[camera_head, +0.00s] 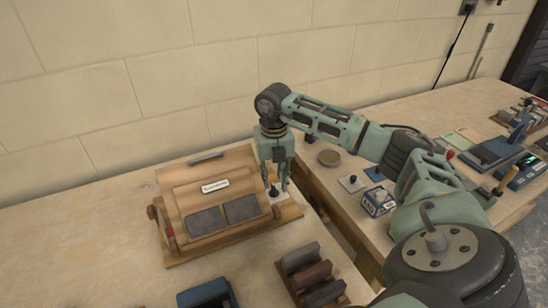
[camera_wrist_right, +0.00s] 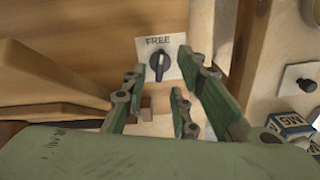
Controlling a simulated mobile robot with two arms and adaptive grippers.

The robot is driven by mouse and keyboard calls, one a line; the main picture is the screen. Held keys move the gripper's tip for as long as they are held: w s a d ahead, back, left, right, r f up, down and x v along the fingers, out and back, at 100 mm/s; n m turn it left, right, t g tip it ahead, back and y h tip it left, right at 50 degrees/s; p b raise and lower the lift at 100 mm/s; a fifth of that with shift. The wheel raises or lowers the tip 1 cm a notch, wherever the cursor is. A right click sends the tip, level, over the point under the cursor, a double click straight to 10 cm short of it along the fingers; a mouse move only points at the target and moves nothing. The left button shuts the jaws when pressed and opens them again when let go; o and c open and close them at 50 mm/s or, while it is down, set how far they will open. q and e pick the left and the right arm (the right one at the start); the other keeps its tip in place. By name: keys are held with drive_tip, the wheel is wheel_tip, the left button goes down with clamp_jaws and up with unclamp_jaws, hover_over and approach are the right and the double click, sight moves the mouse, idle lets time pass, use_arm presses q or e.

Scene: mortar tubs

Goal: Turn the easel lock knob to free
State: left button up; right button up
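The wooden easel (camera_head: 182,236) stands on the left bench, with a label and two dark grey slabs on its sloped face. The black lock knob (camera_wrist_right: 160,66) sits on a white plate (camera_wrist_right: 145,45) printed FREE. The knob's long side runs up and down in the right wrist view, in line with the word above it. My right gripper (camera_head: 276,190) points down over the plate at the easel's right side. In the right wrist view its fingers (camera_wrist_right: 165,82) are spread around the knob's area, with gaps visible and nothing held. My left gripper is not in view.
A wooden rack with dark blocks (camera_head: 312,274) and a blue item (camera_head: 206,294) lie in front of the easel. A wall closes off the back.

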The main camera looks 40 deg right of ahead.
sight(274, 187)
wheel_tip(274, 187, up, 9)
idle(0.3)
drive_tip(key=shift+c, duration=0.2)
